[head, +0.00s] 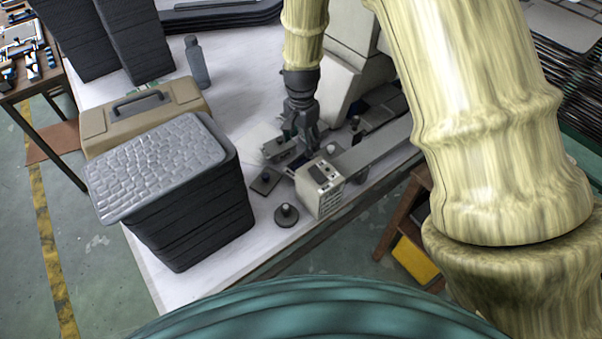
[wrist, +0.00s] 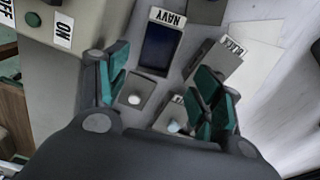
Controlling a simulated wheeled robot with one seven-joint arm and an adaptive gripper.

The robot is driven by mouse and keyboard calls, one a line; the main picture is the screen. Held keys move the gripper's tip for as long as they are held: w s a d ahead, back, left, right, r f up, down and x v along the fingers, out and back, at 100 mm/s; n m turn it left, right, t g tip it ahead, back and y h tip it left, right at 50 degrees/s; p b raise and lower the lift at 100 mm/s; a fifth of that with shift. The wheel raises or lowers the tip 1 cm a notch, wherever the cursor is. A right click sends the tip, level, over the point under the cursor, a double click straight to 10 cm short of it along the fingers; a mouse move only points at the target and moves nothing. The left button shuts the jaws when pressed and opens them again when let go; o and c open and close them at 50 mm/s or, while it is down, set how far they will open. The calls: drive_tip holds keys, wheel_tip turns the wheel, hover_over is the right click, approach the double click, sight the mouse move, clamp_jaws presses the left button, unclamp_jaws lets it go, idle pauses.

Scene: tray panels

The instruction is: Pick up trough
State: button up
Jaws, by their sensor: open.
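My gripper (head: 303,136) points down over the white table beside the beige switch box. In the wrist view its teal fingers (wrist: 163,92) are spread apart, with nothing held between them. A shallow dark blue tray-like piece (wrist: 160,46) with a NAVY label lies just beyond the fingers. Nothing else is plainly a trough, and I cannot tell whether this piece is the trough. Small grey plates with pale knobs, one (wrist: 136,100) by the left finger, lie below the gripper. A grey labelled plate (wrist: 215,62) is partly hidden by the right finger.
The beige switch box (head: 320,187) with ON and OFF labels stands close to the gripper. A round knobbed base (head: 286,217) and a dark knobbed plate (head: 265,182) are nearby. A tall stack of dark trays (head: 190,215), a beige toolbox (head: 140,120) and a grey bottle (head: 197,65) stand left.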

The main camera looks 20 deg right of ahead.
sight(302, 160)
drive_tip(key=shift+f+p, duration=0.75)
drive_tip(key=shift+f, duration=1.95)
drive_tip(key=shift+s+f+p, duration=0.15)
drive_tip(key=shift+f+p, duration=0.35)
drive_tip(key=shift+f, duration=0.25)
drive_tip(key=shift+s+f+p, duration=0.1)
drive_tip(key=shift+f+p, duration=0.35)
drive_tip(key=shift+f, duration=0.3)
drive_tip(key=shift+f+p, duration=0.35)
drive_tip(key=shift+f, duration=0.9)
drive_tip(key=c, duration=0.9)
drive_tip(key=shift+c, duration=0.4)
drive_tip(key=shift+r, duration=0.1)
